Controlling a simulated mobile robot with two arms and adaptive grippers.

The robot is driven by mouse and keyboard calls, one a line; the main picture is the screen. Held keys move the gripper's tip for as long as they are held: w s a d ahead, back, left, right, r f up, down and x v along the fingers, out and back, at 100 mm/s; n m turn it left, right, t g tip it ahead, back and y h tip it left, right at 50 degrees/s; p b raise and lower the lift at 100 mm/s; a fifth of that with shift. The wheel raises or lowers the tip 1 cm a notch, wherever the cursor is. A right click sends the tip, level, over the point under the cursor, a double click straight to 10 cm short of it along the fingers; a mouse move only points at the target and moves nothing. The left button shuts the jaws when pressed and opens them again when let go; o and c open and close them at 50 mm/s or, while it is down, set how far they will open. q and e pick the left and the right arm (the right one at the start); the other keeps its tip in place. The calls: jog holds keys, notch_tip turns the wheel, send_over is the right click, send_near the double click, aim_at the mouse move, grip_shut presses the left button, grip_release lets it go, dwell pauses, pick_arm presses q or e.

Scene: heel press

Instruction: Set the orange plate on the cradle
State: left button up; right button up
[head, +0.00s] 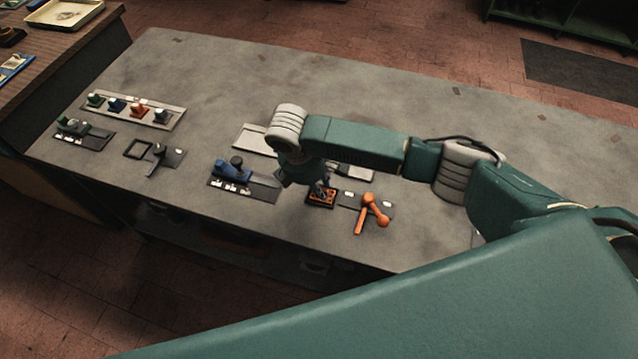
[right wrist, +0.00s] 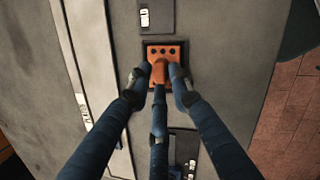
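The orange plate (head: 321,197) has several dark holes and an upright orange grip; it also shows in the right wrist view (right wrist: 153,51). It lies within the outline of a small black square frame, seemingly the cradle (right wrist: 146,43). I cannot tell whether it rests fully down in it. My right gripper (head: 321,184) points down over the plate, and in the right wrist view (right wrist: 160,77) its dark blue fingers close around the plate's grip. The fingers partly hide the plate's near side. My left gripper is not in view.
An orange lever (head: 372,212) stands just right of the plate. A blue block (head: 232,171) with a black knob sits to the left. Farther left are an empty square frame (head: 126,150) and a rack of coloured pieces (head: 174,124). The table (head: 330,85) is bare at the back.

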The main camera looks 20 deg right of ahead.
jog(key=o, duration=0.3)
jog(key=shift+r, duration=0.15)
jog(key=v, duration=1.1)
jog(key=shift+a+r, duration=0.15)
jog(key=shift+r, duration=0.25)
jog(key=shift+s+f, duration=0.1)
